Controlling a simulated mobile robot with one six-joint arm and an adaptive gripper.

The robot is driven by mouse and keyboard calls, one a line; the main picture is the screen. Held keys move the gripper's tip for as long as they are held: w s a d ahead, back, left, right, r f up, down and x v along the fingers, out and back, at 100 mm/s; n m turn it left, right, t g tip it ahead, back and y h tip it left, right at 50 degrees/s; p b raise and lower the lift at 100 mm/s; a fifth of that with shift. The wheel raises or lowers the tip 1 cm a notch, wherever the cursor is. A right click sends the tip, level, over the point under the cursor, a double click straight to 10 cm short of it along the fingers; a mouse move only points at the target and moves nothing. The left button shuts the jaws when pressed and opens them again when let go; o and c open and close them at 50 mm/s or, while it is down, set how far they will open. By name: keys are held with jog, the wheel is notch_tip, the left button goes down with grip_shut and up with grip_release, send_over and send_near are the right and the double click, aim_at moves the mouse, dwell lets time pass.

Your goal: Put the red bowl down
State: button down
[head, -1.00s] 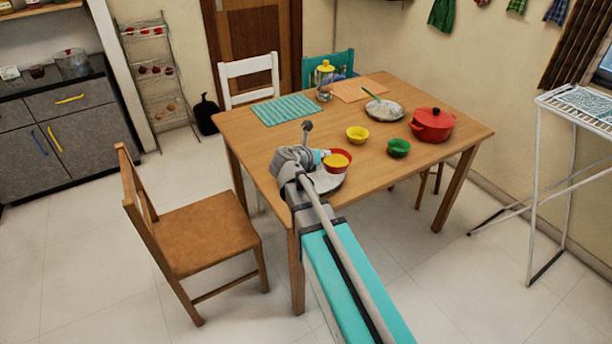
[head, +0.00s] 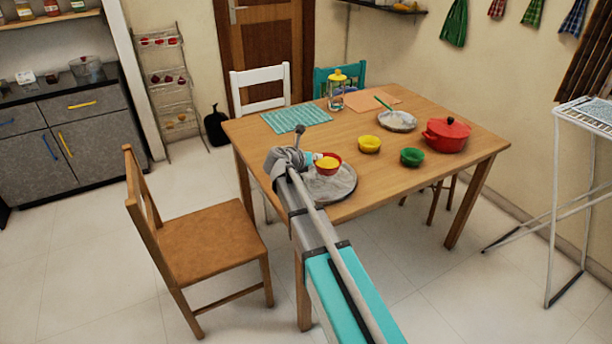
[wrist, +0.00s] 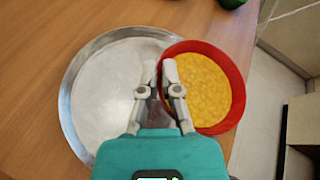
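The red bowl (wrist: 226,70), full of something yellow, shows at the right of the wrist view. It also shows near the table's front edge in the head view (head: 328,168). My gripper (wrist: 161,66) has its fingers close together at the bowl's left rim, apparently one on each side of it. In the head view my gripper (head: 308,158) is at the bowl's left side. The bowl overlaps the right part of a round metal plate with a pale inside (wrist: 105,90). I cannot tell whether the bowl touches the plate or hangs just above it.
On the wooden table (head: 378,180) stand a yellow bowl (head: 369,145), a green bowl (head: 412,157), a red pot (head: 446,136), a plate with a green-handled utensil (head: 397,121) and a jar (head: 336,92). A brown chair (head: 200,240) stands at left.

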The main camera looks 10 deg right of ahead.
jog(key=shift+w+a+f+b, duration=0.25)
jog(key=shift+w+f+b, duration=0.4)
jog(key=shift+f, duration=0.15)
jog(key=shift+w+a+f+b, duration=0.2)
jog(key=shift+w+f+b, duration=0.4)
jog(key=shift+f, duration=0.2)
jog(key=shift+w+a+f+b, duration=0.1)
jog(key=shift+w+f+b, duration=0.25)
jog(key=shift+f+b, duration=0.1)
jog(key=shift+w+f+b, duration=0.1)
jog(key=shift+f+b, duration=1.4)
jog(key=shift+f, duration=0.05)
jog(key=c, duration=0.8)
grip_release()
